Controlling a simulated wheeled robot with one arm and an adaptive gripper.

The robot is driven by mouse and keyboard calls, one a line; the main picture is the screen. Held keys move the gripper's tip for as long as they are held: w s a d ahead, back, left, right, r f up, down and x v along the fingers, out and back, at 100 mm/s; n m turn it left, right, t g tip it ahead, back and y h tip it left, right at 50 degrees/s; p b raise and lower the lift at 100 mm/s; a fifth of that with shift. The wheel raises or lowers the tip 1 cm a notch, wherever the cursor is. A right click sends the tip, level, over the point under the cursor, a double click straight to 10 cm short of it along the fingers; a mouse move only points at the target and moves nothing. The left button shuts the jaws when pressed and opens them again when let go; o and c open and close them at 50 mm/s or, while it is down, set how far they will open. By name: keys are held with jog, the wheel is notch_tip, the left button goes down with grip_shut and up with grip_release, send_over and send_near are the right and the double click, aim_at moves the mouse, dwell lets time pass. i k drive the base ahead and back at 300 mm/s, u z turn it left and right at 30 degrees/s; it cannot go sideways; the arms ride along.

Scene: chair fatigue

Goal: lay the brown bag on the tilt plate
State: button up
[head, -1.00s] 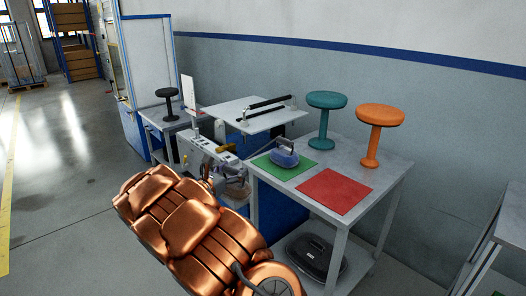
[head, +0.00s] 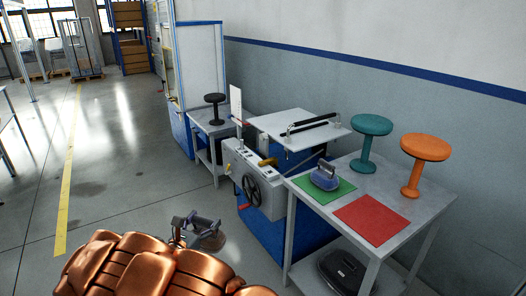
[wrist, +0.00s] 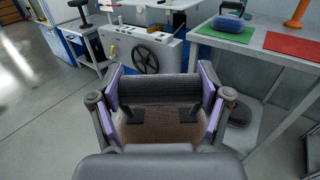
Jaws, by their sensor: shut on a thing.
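My gripper (wrist: 163,105) is shut on the dark handle of the brown bag (wrist: 160,134) in the wrist view. The bag's brown top shows below the handle, between the purple finger pads; the rest is hidden. In the head view my gripper (head: 186,228) is over the floor, in front of and left of the machine, with little of the bag visible. The tilt plate (head: 273,123) is a pale flat plate on top of the machine, with black bars across it. The gripper is apart from the plate and lower in the picture.
The machine's front (head: 238,168) has a black handwheel (head: 252,190). At right, a table (head: 325,225) holds a blue bag (head: 324,176) on a green mat, a red mat (head: 372,219), a teal stool (head: 367,142) and an orange stool (head: 417,165). Open floor lies left.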

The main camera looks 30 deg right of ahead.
aim_at(291, 122)
jog(key=z, duration=0.2)
jog(key=i, duration=1.05)
jog(key=z, duration=0.3)
jog(key=i, duration=1.2)
